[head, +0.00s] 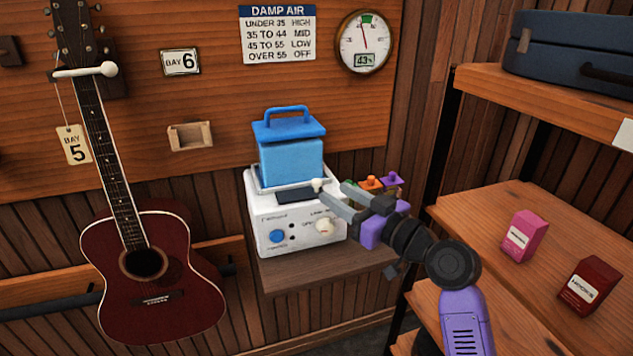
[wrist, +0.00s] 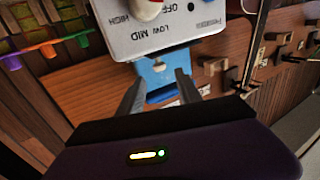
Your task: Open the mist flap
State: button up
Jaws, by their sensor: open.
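The white humidifier (head: 290,238) stands on a small wooden shelf, with a blue lidded tank (head: 290,160) on top. A dark flat panel, which looks like the mist flap (head: 293,195), lies level on its top in front of the tank. A small cream knob (head: 317,184) stands at the panel's right end. My gripper (head: 333,190) is open and empty, its fingertips just right of this knob; I cannot tell if they touch it. In the wrist view, my gripper (wrist: 158,82) points toward the blue tank (wrist: 158,70), below the humidifier's lettered front (wrist: 185,35); the flap is unclear there.
The humidifier's front has a blue button (head: 277,236) and a cream dial (head: 325,226). A guitar (head: 150,275) hangs at left. Shelving (head: 490,215) with small boxes is close on the right. The wall gauge (head: 363,42) reads 43.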

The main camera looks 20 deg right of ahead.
aim_at(320, 184)
jog(key=p+x, duration=0.1)
jog(key=x, duration=0.6)
jog(key=shift+w+a, duration=0.15)
jog(key=shift+w, duration=0.15)
grip_shut()
dwell(1.2)
